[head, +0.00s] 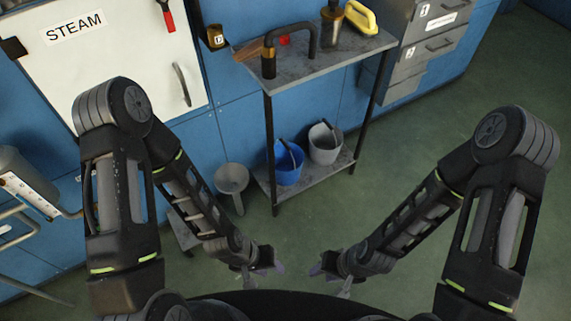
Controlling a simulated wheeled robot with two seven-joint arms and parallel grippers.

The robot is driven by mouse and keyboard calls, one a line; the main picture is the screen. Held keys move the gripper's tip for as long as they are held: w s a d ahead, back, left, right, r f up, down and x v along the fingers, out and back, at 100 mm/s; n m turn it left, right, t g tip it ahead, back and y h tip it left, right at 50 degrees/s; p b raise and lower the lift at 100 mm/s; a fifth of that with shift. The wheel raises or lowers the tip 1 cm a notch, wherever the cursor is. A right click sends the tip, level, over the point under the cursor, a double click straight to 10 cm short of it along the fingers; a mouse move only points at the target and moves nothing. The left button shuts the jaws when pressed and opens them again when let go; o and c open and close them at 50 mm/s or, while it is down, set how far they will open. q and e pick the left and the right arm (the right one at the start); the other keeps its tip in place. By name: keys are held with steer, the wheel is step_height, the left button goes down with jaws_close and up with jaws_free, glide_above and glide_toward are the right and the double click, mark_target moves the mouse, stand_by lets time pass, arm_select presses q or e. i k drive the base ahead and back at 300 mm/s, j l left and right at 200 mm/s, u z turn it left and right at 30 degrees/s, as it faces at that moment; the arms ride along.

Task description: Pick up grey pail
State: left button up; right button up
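The grey pail (324,146) stands on the lower shelf of a metal rack, at its right end. It is upright, with a dark handle leaning to its upper right. A blue pail (287,167) stands just left of it on the same shelf. My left gripper (264,273) is low in the middle of the view, empty and well short of the rack. My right gripper (329,276) is to its right, also empty and apart from the pails. Both grippers are small and dark here, so their finger gaps are hard to read.
The rack's top shelf (337,56) carries a bottle, a yellow-handled tool and a dark curved-handle item above the pails. A grey funnel-like vessel (232,178) stands left of the rack. Grey drawers (425,45) are at the right. Green floor (420,140) is clear before the rack.

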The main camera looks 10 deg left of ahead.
mark_target(326, 140)
steer(key=i+l, duration=0.2)
steer(key=l, duration=0.25)
steer(key=i+l+u, duration=0.15)
steer(key=l, duration=0.35)
steer(key=i+l, duration=0.2)
steer(key=l, duration=0.25)
steer(key=i+l+u, duration=0.15)
steer(key=l, duration=0.35)
steer(key=i+l, duration=0.15)
steer(key=l, duration=0.35)
steer(key=i+l+u, duration=0.15)
steer(key=l, duration=0.35)
steer(key=i+l, duration=0.1)
steer(key=l, duration=0.45)
steer(key=i+l+u, duration=0.15)
steer(key=l, duration=0.35)
steer(key=k, duration=0.05)
